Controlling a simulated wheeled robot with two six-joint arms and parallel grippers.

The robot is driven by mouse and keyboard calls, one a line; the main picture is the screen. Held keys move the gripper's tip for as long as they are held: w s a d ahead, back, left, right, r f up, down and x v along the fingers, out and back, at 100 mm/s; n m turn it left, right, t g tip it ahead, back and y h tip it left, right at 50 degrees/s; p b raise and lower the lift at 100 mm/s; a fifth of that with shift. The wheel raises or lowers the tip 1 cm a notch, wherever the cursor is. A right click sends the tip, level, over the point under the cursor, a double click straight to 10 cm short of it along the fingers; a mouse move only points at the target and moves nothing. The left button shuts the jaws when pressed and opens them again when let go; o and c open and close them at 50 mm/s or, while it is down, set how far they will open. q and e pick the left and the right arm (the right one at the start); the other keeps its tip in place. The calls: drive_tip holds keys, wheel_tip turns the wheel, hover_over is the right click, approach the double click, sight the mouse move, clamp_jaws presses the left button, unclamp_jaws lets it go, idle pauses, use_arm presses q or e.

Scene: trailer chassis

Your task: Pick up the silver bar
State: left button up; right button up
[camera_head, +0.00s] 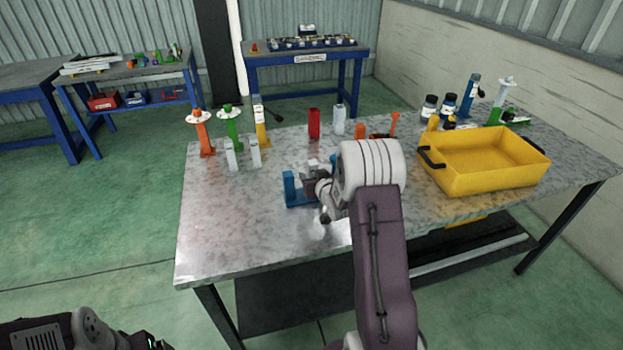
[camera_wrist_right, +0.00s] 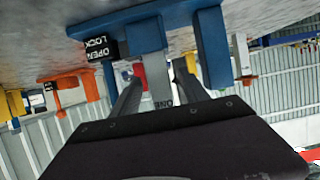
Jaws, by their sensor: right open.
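Several upright light-grey bars stand on the metal table: a pair (camera_head: 231,155) at the left and one (camera_head: 339,120) at the back. I cannot tell which is the silver bar. A blue fixture (camera_head: 291,190) stands near the middle, partly hidden by my right arm. My right gripper (camera_head: 314,187) is at this fixture. In the right wrist view my right gripper (camera_wrist_right: 158,72) is open, and a grey lettered bar (camera_wrist_right: 160,84) shows between its fingers, beside the blue fixture (camera_wrist_right: 211,45). Whether the fingers touch the bar is unclear. My left gripper is out of view.
A yellow bin (camera_head: 490,180) stands at the right of the table, with bottles (camera_head: 429,108) behind it. Orange (camera_head: 203,137), green (camera_head: 232,125) and yellow (camera_head: 262,124) stands and a red block (camera_head: 314,123) line the back. The table's front left is clear.

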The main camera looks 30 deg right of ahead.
drive_tip(key=x, duration=0.4)
drive_tip(key=shift+w+f, duration=0.2)
drive_tip(key=shift+s+r, duration=0.1)
drive_tip(key=shift+c, duration=0.6)
clamp_jaws()
drive_tip(key=shift+r, duration=0.1)
